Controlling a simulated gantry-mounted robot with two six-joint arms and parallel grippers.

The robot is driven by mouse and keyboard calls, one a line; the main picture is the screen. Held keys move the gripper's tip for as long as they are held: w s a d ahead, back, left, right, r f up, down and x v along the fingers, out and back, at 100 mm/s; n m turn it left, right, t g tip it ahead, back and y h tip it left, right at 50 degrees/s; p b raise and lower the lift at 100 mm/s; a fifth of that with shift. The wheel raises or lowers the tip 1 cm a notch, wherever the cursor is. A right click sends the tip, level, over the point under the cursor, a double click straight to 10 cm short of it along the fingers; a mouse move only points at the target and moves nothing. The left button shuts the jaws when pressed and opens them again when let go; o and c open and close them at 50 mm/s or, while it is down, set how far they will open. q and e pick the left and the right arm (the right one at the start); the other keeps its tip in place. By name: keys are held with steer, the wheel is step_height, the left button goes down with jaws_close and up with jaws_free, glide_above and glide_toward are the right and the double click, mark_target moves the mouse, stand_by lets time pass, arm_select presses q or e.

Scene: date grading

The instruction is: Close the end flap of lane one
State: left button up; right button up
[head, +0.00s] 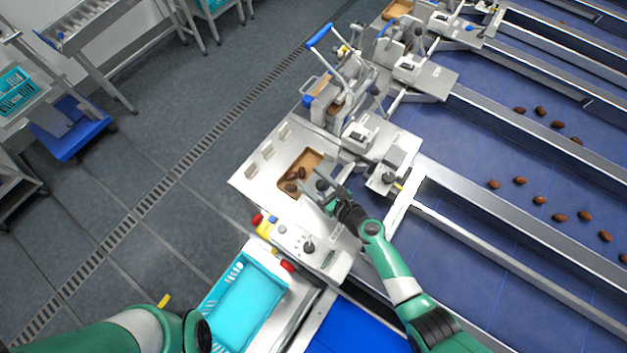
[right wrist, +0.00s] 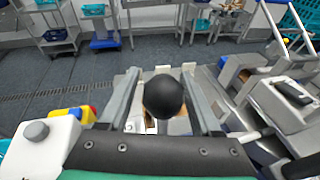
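My right gripper (head: 331,190) is over the near end of the metal conveyor station, beside the brown tray. In the right wrist view, its two grey fingers (right wrist: 164,100) stand apart, with a round black knob (right wrist: 163,96) between them. Gaps show on both sides of the knob, so the gripper looks open. The knob also shows at the fingertips in the head view (head: 321,184). Which part is the end flap of lane one, and whether the knob belongs to it, I cannot tell. My left arm shows at the bottom left; its fingers are out of view.
A brown tray (head: 284,186) holds several dates. A control box (head: 316,245) with coloured buttons stands close below my right gripper. A turquoise crate (head: 222,300) is at the lower middle. Blue belts (head: 470,215) with rails and dates lie to the right.

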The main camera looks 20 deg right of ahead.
steer(key=shift+s+d+f, duration=0.1)
steer(key=shift+s+f, duration=0.05)
steer(key=shift+f, duration=0.1)
steer(key=shift+s, duration=0.1)
steer(key=p+v, duration=0.3)
steer(key=v, duration=0.8)
steer(key=shift+s+r, duration=0.15)
steer(key=shift+r, duration=0.05)
